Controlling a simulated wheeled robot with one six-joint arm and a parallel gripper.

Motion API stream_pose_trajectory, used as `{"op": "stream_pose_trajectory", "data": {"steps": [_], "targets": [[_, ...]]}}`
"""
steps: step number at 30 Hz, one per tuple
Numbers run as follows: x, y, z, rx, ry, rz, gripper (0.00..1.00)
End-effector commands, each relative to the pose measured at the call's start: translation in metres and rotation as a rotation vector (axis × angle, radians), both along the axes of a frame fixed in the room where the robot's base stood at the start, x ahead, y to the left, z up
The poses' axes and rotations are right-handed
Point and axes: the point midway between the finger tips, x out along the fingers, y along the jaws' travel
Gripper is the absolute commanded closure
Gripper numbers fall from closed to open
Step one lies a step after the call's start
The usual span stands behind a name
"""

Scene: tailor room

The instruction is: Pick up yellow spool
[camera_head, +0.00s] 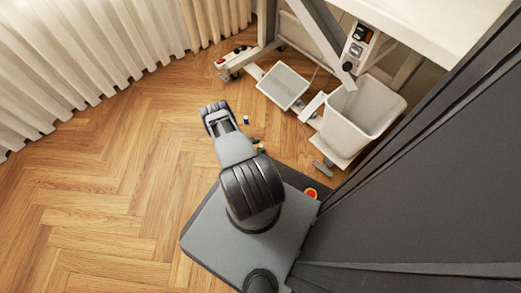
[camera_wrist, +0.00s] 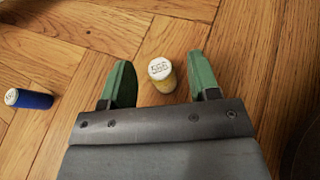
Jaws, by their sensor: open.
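The yellow spool (camera_wrist: 164,84) shows in the wrist view with its white labelled end toward the camera. It appears to stand upright on the wood floor. My gripper (camera_wrist: 160,72) is open, with one green finger to the left of the spool and one to the right. The spool lies between the fingers in the picture, with visible gaps on both sides. I cannot tell how high the fingers are above the floor. In the head view my arm hides most of the gripper, and small greenish and yellowish bits beside it are too small to tell apart.
A blue spool (camera_wrist: 33,99) lies on its side left of my gripper; it also shows in the head view (camera_head: 246,120). A white bin (camera_head: 350,125), a pedal plate (camera_head: 283,86) and table legs stand at the upper right. Floor to the left is clear.

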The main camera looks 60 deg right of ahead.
Motion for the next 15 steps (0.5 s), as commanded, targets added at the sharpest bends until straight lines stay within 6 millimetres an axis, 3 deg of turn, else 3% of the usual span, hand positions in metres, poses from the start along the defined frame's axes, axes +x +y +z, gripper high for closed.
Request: {"op": "stream_pose_trajectory", "data": {"steps": [12,15], "targets": [[-0.0078,-0.0101,-0.0054,0.000,0.000,0.001,0.44],[-0.0077,-0.0100,-0.0053,0.000,0.000,0.001,0.52]]}}
